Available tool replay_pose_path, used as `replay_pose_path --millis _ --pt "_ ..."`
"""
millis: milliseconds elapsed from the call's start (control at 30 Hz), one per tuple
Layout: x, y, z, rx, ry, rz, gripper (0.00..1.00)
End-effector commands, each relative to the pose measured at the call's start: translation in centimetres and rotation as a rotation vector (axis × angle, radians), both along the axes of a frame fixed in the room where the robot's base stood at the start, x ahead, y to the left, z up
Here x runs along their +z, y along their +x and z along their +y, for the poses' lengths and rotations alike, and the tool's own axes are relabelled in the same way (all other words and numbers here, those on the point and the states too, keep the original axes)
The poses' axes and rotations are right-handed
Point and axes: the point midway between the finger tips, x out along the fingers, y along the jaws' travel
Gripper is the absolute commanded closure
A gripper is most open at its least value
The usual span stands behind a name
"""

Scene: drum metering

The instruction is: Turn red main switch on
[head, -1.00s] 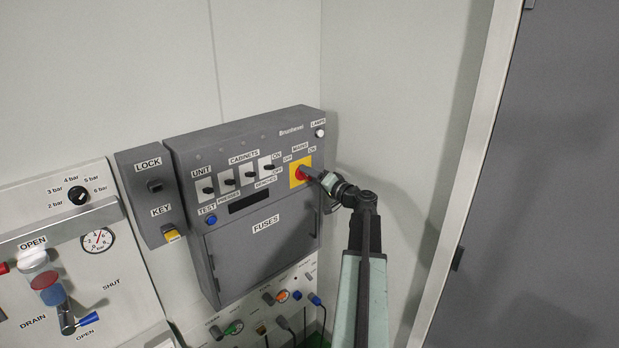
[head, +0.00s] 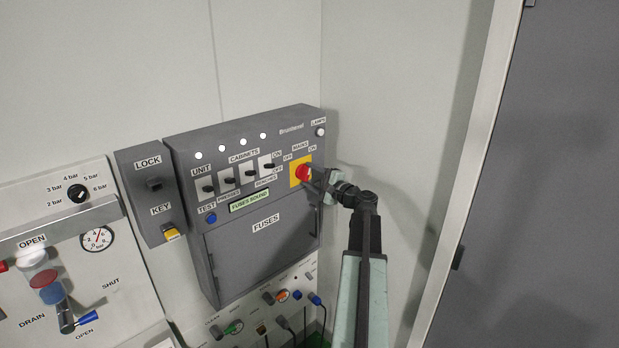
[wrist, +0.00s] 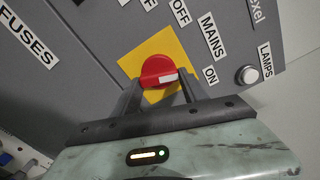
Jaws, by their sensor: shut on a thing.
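The red main switch (head: 303,172) sits on a yellow plate (head: 294,181) at the upper right of the grey panel, under the MAINS label. In the wrist view the red knob (wrist: 157,68) shows a white mark that points toward the ON label. My gripper (head: 311,179) is at the knob from the right. In the wrist view its two fingers (wrist: 160,88) lie on either side of the knob's near part, shut on it. The finger contact itself is partly hidden.
Several small lamps (head: 241,142) glow along the panel's top, and a lit display (head: 249,200) reads FUSES SOUND. Unit and cabinet toggles (head: 228,184) are left of the switch. A grey door (head: 540,180) stands at right. Cables and connectors (head: 297,300) lie below.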

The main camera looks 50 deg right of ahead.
Motion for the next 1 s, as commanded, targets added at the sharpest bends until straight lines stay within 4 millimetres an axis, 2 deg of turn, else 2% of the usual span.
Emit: replay_pose_path --millis 200,500,1000 --pt "0.01 0.02 -0.18 -0.006 0.188 -0.018 0.9" --pt "-0.1 -0.01 -0.12 -0.006 0.375 -0.031 0.9" --pt "-0.18 -0.06 -0.1 -0.006 0.468 -0.038 0.9"
